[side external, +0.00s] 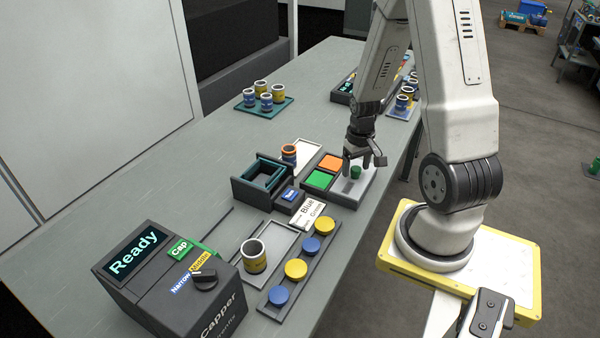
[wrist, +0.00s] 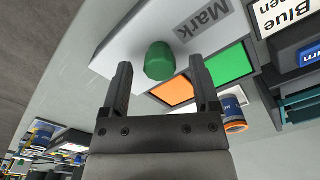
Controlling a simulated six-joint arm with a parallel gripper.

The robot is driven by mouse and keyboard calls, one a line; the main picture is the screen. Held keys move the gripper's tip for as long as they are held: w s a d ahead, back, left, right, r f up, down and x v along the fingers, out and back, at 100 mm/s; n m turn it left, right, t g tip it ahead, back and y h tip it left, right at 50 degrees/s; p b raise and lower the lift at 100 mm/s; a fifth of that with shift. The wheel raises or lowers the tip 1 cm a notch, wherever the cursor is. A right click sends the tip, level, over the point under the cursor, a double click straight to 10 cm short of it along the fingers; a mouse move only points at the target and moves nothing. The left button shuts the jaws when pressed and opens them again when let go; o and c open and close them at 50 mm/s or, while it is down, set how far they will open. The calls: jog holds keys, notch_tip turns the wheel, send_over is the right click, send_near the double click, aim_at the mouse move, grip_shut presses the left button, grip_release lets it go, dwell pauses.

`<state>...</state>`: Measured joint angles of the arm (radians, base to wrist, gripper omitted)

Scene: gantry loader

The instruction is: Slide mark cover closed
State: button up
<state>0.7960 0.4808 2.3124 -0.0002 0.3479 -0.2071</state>
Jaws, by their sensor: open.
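The mark cover (wrist: 130,38) is a light plate with "Mark" printed on it and a green knob (wrist: 158,61). In the side view the cover (side external: 348,190) lies to the right of an orange pad (side external: 330,162) and a green pad (side external: 319,179). Both pads are uncovered. My gripper (side external: 364,158) points down at the knob (side external: 355,172). In the wrist view the open fingers stand apart, with the knob showing between and just beyond their tips. I cannot tell whether the fingers reach down around it.
A dark box with a teal frame (side external: 262,175) stands left of the pads, with an orange-banded cup (side external: 289,153) behind it. A "Blue/Green" label (side external: 307,214) lies in front. A capper machine (side external: 180,275) and a rack of yellow and blue caps (side external: 296,269) are nearer the camera.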

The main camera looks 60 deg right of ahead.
grip_shut()
dwell(1.3)
